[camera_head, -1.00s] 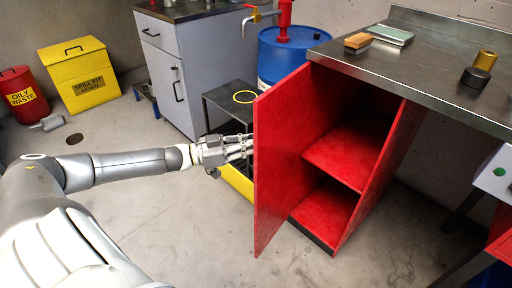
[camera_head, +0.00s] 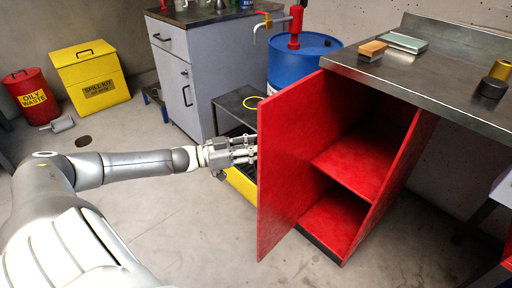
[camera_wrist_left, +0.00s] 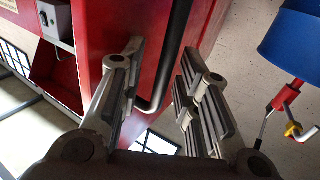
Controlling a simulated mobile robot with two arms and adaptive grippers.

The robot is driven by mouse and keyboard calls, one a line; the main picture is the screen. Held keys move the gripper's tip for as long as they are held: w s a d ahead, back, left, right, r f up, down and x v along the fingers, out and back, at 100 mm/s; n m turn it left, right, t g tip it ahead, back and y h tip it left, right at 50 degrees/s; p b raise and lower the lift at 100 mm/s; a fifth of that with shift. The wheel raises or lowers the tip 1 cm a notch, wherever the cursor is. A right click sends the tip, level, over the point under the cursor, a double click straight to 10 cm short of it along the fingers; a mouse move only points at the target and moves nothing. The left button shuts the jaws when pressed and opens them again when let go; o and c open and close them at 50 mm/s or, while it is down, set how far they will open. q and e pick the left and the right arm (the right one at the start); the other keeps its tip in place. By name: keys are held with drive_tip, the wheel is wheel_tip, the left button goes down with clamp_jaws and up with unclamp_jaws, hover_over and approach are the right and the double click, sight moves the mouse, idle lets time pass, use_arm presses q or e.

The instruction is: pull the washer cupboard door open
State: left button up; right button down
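The red washer cupboard door (camera_head: 288,165) stands wide open on the left of the red cupboard (camera_head: 350,165), whose shelves look empty. My left gripper (camera_head: 252,150) is at the outer face of the door, near its free edge; the door hides part of the fingertips. In the left wrist view, the dark bar handle (camera_wrist_left: 174,50) runs from the red door face into the space between the fingers of my left gripper (camera_wrist_left: 160,75). The fingers are apart, with a visible gap around the handle. My right gripper is in neither view.
The cupboard is under a steel worktop (camera_head: 440,85) holding a wooden block (camera_head: 373,49), a green-topped box (camera_head: 403,42) and small cylinders. A blue drum (camera_head: 300,65) and a low dark stand (camera_head: 240,102) are behind the door. The floor (camera_head: 180,220) in front is mostly clear.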

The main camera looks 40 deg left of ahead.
use_arm(q)
drive_tip(key=shift+s, duration=0.1)
drive_tip(key=v, duration=1.2)
idle(0.4)
idle(0.5)
